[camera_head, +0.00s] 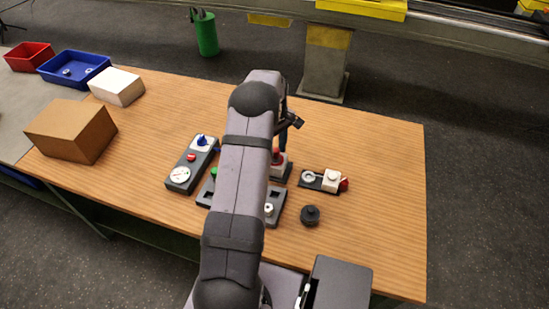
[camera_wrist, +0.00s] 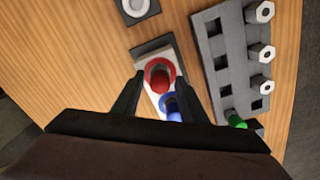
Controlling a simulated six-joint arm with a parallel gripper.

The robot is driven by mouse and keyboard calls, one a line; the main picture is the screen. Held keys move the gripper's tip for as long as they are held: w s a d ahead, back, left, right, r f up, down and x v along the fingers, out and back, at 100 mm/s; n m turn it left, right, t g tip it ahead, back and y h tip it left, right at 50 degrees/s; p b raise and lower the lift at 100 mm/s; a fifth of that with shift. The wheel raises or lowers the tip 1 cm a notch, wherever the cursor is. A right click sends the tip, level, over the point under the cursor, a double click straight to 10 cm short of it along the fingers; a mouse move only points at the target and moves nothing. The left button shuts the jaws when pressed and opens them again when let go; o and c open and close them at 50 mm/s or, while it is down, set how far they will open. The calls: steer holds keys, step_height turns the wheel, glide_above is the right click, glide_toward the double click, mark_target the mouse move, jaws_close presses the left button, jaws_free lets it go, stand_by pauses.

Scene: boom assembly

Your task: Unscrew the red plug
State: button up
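The red plug (camera_wrist: 160,76) sits in a red ring on a white block on a dark base in the wrist view. It also shows in the head view (camera_head: 277,156), just right of my arm. A blue plug (camera_wrist: 171,105) in a blue ring is beside it on the same block, partly covered by my gripper's body. My gripper (camera_wrist: 158,80) is open, one finger on each side of the red plug. The fingers look apart from the plug, and the height between them is hard to judge. In the head view my arm hides most of the gripper.
A grey board (camera_wrist: 217,68) with square holes, several hex pieces and a green plug (camera_wrist: 237,120) lies beside the block. The table's right side is clear.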

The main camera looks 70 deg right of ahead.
steer(key=m, duration=0.6)
stand_by(0.3)
jaws_close()
steer(key=n, duration=0.5)
steer(key=shift+n, duration=0.4)
steer(key=n, duration=0.6)
steer(key=shift+r, duration=0.1)
